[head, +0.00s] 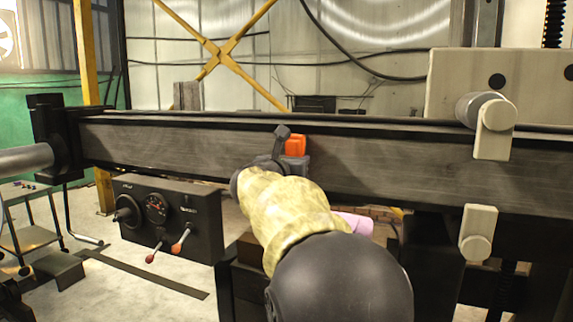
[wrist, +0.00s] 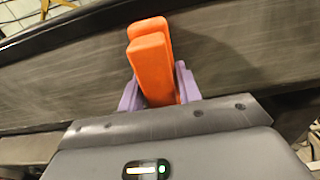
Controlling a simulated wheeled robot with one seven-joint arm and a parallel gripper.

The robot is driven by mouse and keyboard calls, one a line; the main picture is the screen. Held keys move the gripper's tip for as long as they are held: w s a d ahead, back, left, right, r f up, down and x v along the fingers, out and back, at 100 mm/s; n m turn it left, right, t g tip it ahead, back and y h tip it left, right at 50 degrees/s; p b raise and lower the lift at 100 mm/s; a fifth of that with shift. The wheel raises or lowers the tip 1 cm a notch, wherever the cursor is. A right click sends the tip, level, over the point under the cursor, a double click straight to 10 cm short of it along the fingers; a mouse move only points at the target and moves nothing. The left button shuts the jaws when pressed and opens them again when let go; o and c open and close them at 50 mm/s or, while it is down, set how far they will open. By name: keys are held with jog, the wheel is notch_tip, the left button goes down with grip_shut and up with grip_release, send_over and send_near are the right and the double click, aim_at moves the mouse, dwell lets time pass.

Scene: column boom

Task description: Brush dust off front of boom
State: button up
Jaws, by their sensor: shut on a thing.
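The boom (head: 400,165) is a long dark beam running across the head view. Its front face has a streaky grey-brown look; I cannot tell dust from surface finish. The boom also crosses the wrist view (wrist: 230,50) on a slant. My gripper (head: 292,158) is in front of the boom's front face, near its middle. In the wrist view its lilac fingers (wrist: 158,90) are shut on an orange block-like tool (wrist: 150,60), likely the brush. The orange tool (head: 296,145) overlaps the boom's face; bristles are not visible, and I cannot tell whether it touches.
A dark control box (head: 170,215) with a gauge and red-knobbed levers stands below the boom at left. Pale blocks with round rollers (head: 493,125) flank the boom at right. A small cart (head: 28,238) stands at far left. A yellow cross brace (head: 215,55) is behind.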

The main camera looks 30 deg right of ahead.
dwell(0.3)
jog(key=shift+s+d+b, duration=0.65)
jog(key=shift+s+d, duration=0.55)
jog(key=shift+s, duration=0.25)
jog(key=shift+s+d+b, duration=0.35)
jog(key=shift+s+d, duration=0.2)
jog(key=shift+s, duration=0.2)
jog(key=shift+s+d+b, duration=0.3)
jog(key=shift+s+d, duration=0.25)
jog(key=shift+s, duration=0.15)
jog(key=shift+s+d+b, duration=0.5)
jog(key=shift+s+d, duration=0.6)
jog(key=shift+s, duration=0.3)
jog(key=shift+s+d+b, duration=0.2)
jog(key=shift+s+d, duration=0.35)
jog(key=shift+s, duration=0.2)
jog(key=shift+s+d+b, duration=0.2)
jog(key=shift+s+d, duration=0.35)
jog(key=shift+s, duration=0.15)
jog(key=shift+a, duration=0.1)
